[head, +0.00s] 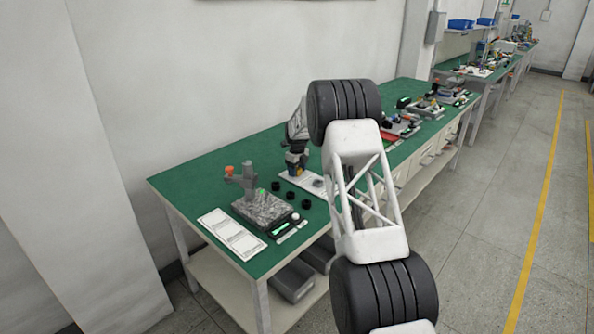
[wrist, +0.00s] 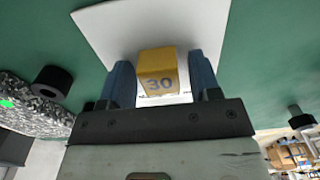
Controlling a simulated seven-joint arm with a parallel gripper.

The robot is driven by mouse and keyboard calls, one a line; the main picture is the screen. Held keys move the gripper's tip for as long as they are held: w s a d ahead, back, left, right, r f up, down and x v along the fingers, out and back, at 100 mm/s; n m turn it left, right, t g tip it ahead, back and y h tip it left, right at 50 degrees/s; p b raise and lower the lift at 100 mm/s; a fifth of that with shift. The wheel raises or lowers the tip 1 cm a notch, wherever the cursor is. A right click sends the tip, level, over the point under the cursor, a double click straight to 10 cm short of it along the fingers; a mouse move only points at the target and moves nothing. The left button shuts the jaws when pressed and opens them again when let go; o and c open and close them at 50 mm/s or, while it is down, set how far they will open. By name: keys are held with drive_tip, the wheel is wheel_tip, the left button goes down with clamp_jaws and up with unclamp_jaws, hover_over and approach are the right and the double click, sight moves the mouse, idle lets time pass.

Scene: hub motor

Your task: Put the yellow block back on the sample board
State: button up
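The yellow block (wrist: 159,72), marked "30", sits between the two blue fingers of my gripper (wrist: 162,75) in the wrist view. It is close to the left finger, and a narrow pale gap shows at the right finger, so the gripper looks slightly open around it. The white sample board (wrist: 150,22) lies beyond the block. In the head view my gripper (head: 296,160) points down over the near left end of the board (head: 291,181), with a bit of yellow at its tips. Whether the block touches the board is hard to tell.
Several black rings (head: 290,196) lie just in front of the board on the green bench (head: 190,182). A grey speckled stand (head: 264,209) and a white sheet (head: 231,234) are to the left. My arm hides part of the bench, and more equipment (head: 425,108) stands farther along it.

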sight(297, 169)
drive_tip(key=shift+r, duration=0.15)
wheel_tip(297, 169, up, 12)
drive_tip(key=shift+r, duration=0.1)
idle(0.9)
idle(0.7)
